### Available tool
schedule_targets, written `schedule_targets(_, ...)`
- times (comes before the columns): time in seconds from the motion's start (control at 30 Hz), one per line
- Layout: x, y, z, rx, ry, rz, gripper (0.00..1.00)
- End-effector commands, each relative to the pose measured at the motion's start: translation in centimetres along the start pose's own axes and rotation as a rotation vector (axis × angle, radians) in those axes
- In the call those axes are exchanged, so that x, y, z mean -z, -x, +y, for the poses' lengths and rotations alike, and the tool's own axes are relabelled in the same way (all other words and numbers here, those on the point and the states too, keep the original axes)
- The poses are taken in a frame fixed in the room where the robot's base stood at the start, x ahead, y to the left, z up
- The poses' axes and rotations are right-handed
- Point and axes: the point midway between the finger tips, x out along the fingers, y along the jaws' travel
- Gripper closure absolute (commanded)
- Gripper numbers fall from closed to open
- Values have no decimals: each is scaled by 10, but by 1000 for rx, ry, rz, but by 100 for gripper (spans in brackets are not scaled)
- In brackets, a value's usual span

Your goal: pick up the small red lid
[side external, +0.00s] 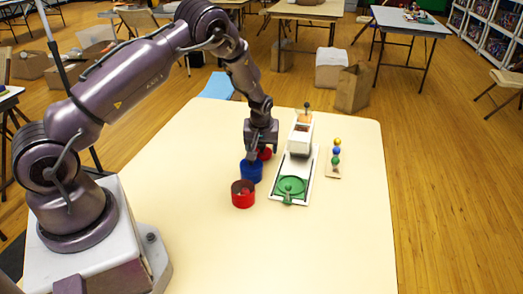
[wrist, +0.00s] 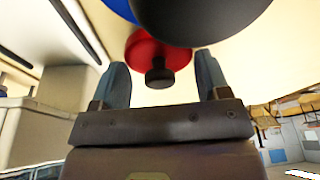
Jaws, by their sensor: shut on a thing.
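The small red lid (wrist: 143,50), with a dark knob, shows between the two fingertips of my gripper (wrist: 160,62) in the wrist view. In the side view my gripper (side external: 259,154) points down, and red of the lid (side external: 266,154) shows beside the fingers. A blue container (side external: 251,172) stands close in front of it. Whether the lid touches the table is hidden.
A red open container (side external: 243,195) stands nearer the camera. A large dark round thing (wrist: 200,18) fills the wrist view's top. The table's front is clear.

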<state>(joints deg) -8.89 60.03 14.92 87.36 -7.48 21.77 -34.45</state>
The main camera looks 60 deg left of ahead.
Motion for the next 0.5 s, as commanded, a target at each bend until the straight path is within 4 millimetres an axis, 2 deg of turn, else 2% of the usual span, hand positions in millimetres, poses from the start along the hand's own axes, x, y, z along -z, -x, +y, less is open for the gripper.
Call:
schedule_targets(0.1, 4, 22, -1, -2, 0, 3, 53)
schedule_targets(0.37, -16, 76, -23, -3, 0, 3, 53)
schedule_targets(0.5, -34, 99, -39, -2, -1, 0, 53)
